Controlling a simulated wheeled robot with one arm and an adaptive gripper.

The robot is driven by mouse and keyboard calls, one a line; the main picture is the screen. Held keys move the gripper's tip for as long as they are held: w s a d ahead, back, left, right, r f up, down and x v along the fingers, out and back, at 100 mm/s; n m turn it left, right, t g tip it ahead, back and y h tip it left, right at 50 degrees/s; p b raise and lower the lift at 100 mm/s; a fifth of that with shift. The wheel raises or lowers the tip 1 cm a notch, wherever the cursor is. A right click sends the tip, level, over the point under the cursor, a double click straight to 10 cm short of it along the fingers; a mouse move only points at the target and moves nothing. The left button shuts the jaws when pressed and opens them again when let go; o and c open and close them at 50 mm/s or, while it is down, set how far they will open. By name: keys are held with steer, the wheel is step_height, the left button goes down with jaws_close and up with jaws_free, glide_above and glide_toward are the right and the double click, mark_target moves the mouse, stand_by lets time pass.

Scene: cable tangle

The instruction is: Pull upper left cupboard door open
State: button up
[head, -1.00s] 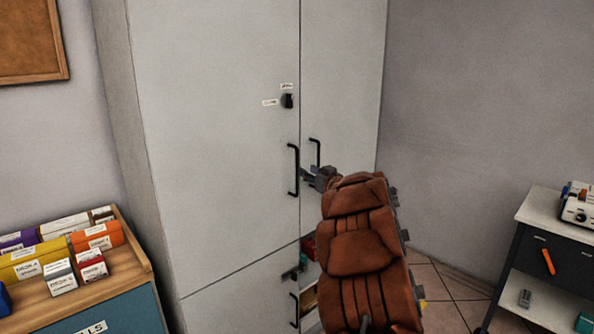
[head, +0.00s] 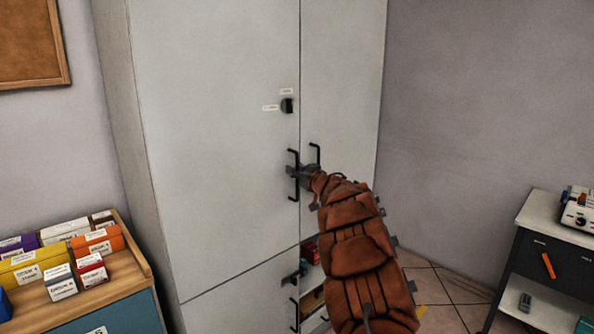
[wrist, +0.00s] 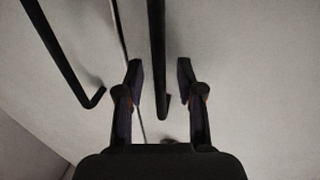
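The upper left cupboard door (head: 215,130) is a tall grey panel that looks shut. Its black bar handle (head: 296,190) stands upright near the door's right edge. My gripper (head: 293,169) is at this handle. In the wrist view, my gripper (wrist: 160,78) is open, with one finger on each side of a black handle (wrist: 157,45). Gaps show between the handle and both fingers. The upper right door (head: 340,90) looks shut, and its handle (head: 317,153) is just right of my gripper. My arm hides part of that door.
A dark lock knob (head: 287,105) with small labels is above the handles. The lower right compartment is open, with red items (head: 311,252) inside. A low cabinet with boxes (head: 98,242) is at left. A dark cabinet (head: 560,265) with a device is at right.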

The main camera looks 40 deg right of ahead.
jaws_close()
stand_by(0.3)
stand_by(0.5)
